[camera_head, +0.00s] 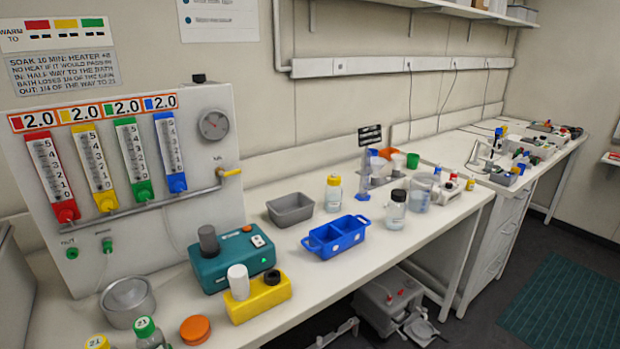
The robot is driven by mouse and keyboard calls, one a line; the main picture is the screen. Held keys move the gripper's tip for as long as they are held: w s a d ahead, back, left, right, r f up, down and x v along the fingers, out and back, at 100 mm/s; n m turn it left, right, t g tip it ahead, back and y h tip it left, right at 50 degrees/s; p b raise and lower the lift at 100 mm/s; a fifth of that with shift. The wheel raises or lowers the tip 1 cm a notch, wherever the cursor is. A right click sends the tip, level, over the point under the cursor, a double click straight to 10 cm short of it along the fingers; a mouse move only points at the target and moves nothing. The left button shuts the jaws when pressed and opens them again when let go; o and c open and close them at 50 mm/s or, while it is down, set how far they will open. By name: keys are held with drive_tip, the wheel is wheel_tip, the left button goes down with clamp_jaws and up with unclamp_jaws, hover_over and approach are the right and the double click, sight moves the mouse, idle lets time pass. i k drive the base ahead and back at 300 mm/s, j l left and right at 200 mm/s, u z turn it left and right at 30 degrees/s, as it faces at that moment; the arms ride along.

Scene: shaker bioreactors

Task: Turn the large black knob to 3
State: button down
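Two dark round parts show on the bench. A tall dark grey cylinder (209,241) stands upright on the left of a teal device (225,268). A short black round part (272,277) sits on the right of a yellow block (258,301) in front of it. A small black cap (199,78) also sits on top of the white panel. I cannot tell which of these is the large black knob, and I can read no scale or number around any of them. The teal device also has an orange button, a white switch and a lit green light. My gripper is not in view.
The white panel (210,182) with red, yellow, green and blue flow tubes stands behind. A white cylinder (238,281) rises from the yellow block. A metal pot (128,301), orange lid (194,329), grey tray (290,210) and blue carrier (336,239) stand nearby. Bare bench lies right of the yellow block.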

sight(199, 79)
drive_tip(key=i+j+u, duration=0.3)
drive_tip(key=i, duration=0.3)
drive_tip(key=i+u, duration=0.35)
drive_tip(key=i, duration=0.25)
drive_tip(key=k, duration=0.65)
drive_tip(key=k+l+z, duration=0.1)
drive_tip(key=k, duration=0.55)
